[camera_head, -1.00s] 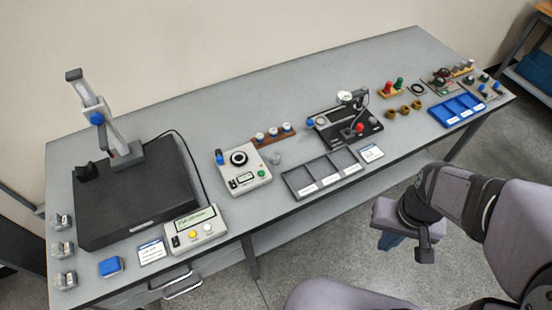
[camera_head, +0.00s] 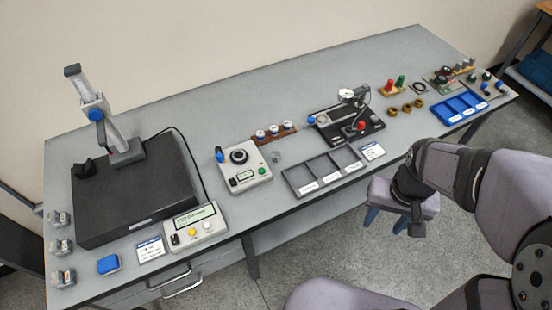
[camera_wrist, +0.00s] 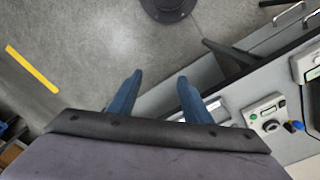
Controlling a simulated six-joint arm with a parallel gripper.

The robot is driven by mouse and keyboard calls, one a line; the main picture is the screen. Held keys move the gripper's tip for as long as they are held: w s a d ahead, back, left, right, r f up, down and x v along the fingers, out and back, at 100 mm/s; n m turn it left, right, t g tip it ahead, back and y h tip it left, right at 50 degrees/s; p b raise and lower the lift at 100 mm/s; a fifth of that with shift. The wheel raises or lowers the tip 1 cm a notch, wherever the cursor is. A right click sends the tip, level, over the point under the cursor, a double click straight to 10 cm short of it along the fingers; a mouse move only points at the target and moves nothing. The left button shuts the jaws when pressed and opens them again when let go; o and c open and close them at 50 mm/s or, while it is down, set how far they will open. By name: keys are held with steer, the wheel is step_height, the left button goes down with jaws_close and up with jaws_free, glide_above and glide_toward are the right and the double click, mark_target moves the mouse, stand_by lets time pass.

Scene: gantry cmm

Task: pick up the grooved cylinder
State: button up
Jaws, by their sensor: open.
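A small grey metal cylinder (camera_head: 277,157) stands on the grey bench, just right of the white gauge box; it may be the grooved cylinder, but grooves are too small to make out. My gripper (camera_head: 385,219) hangs in front of the bench's front edge, to the right of and nearer than that cylinder, over the floor. In the wrist view my gripper (camera_wrist: 159,77) has its two blue fingers apart, with nothing between them. I cannot make out the cylinder in the wrist view.
The white gauge box (camera_head: 244,168) and a dark divided tray (camera_head: 290,184) flank the cylinder. A brown rack (camera_head: 259,140) with white-topped pieces stands behind it. A black plate with a gantry (camera_head: 130,205) fills the left. The bench's back middle is clear.

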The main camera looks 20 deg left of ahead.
steer(key=w+a+f+b, duration=0.3)
steer(key=w+a, duration=0.2)
steer(key=w, duration=0.2)
steer(key=t+b, duration=0.4)
steer(key=b, duration=0.4)
glide_toward(276, 154)
steer(key=shift+p+x, duration=1.75)
steer(key=shift+x, duration=2.3)
steer(key=shift+s, duration=0.15)
jaws_close()
